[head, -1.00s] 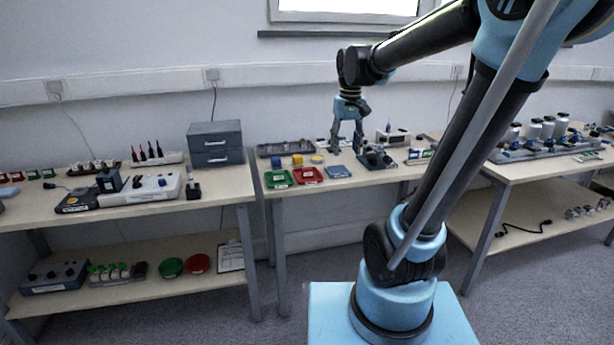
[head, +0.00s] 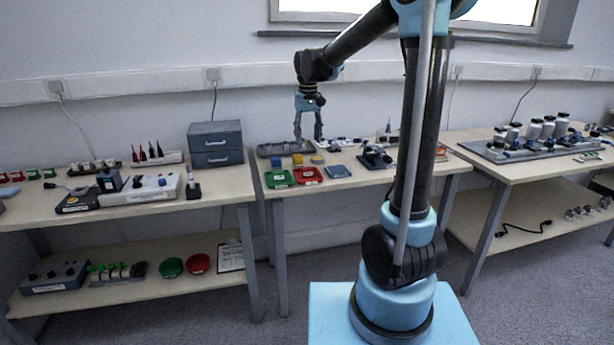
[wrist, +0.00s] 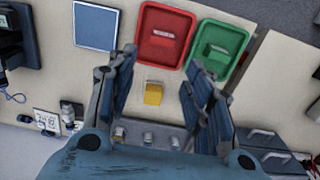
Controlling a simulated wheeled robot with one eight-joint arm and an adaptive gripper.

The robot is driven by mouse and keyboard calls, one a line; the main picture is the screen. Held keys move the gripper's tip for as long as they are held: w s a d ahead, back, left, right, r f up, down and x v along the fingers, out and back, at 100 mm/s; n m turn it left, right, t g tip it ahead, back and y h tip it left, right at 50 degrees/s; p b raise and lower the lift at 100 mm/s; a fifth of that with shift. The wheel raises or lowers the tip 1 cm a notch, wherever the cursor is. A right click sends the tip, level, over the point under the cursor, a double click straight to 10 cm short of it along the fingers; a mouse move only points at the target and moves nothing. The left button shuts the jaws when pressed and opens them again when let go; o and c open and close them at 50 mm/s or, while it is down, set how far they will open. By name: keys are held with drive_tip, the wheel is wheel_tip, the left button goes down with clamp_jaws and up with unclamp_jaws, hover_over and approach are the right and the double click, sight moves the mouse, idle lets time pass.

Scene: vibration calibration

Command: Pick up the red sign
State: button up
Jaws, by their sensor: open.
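Small red and green sign-like pieces stand at the far left of the left table. A red one (head: 17,175) is among them, too small to read. Whether it is the red sign is unclear. My gripper (head: 308,138) is open and empty above the middle table, far to the right of these pieces. In the wrist view my gripper (wrist: 162,58) has its fingers spread, with a yellow block (wrist: 153,93) below and between them. No red sign shows clearly in the wrist view. My arm hides part of the middle table's right side.
Below my gripper are a red tray (wrist: 148,52), a green tray (wrist: 242,38) and a blue square pad (wrist: 96,27). A grey drawer box (head: 216,143) stands left of the gripper. A grey rack (head: 285,148) lies at the table's back.

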hover_over(308, 169)
drive_tip(key=f, duration=0.8)
drive_tip(key=shift+w+f, duration=0.1)
drive_tip(key=shift+w, duration=0.2)
drive_tip(key=shift+s+a+f, duration=0.1)
drive_tip(key=shift+f, duration=1.25)
drive_tip(key=shift+s+f, duration=0.1)
drive_tip(key=shift+f, duration=1.25)
drive_tip(key=c, duration=0.6)
